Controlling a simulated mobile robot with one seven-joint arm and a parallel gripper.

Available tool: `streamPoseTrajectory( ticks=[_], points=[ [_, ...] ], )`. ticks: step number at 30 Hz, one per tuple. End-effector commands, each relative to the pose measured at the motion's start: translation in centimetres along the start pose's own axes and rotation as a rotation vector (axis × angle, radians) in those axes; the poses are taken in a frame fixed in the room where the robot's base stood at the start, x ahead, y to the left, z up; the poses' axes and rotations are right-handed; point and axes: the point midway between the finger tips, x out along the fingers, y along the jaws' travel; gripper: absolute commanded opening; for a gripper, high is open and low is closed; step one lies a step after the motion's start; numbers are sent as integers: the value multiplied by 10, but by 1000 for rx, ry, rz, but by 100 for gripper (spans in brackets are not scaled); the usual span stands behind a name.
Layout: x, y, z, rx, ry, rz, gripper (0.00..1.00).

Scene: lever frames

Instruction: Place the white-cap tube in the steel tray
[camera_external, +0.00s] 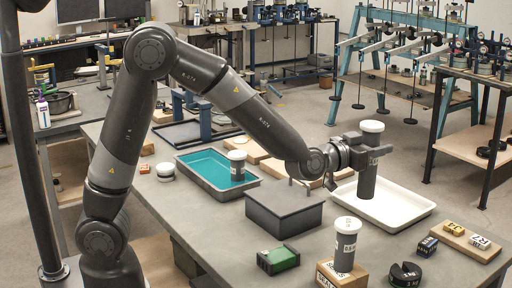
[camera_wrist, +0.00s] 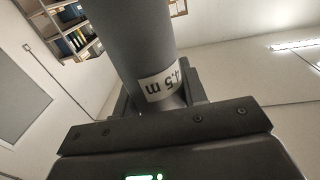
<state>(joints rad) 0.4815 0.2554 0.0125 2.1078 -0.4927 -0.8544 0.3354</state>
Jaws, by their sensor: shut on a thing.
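My gripper (camera_external: 367,153) is shut on a dark grey tube (camera_external: 367,180) with a white cap (camera_external: 371,126). The tube is upright, and its lower end shows against a white tray (camera_external: 408,224); I cannot tell whether it touches the tray floor. In the wrist view the held tube (camera_wrist: 135,40) rises between the fingers, with a white label reading about "4.5 m". A second white-topped grey tube (camera_external: 237,168) stands in a grey-rimmed tray with a teal inside (camera_external: 200,165). A third (camera_external: 345,250) stands on a wooden block. No tray is plainly bare steel.
A dark grey box (camera_external: 284,210) stands between the two trays. A green-topped block (camera_external: 278,260), a dark horseshoe-shaped weight (camera_external: 405,274) and small blocks on a wooden board (camera_external: 465,240) lie near the front. A white round piece (camera_external: 165,171) sits at the left.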

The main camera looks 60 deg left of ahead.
Motion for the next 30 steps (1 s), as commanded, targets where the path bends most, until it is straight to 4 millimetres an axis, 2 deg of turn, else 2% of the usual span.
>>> streamPoseTrajectory(
  ticks=[1, 8, 11, 14, 19, 23, 30],
  points=[
    [0, 0, -12, -3, 6, 0, 5],
    [9, -49, -10, 0, 4, -64, 5],
    [13, -77, -10, 1, 6, -100, 5],
    [16, -114, -10, 1, 8, -148, 5],
    [15, -195, -10, 2, 10, -253, 5],
    [6, -260, -11, 3, 11, -336, 5],
    [-27, -376, -11, 4, 12, -492, 5]
  ],
)
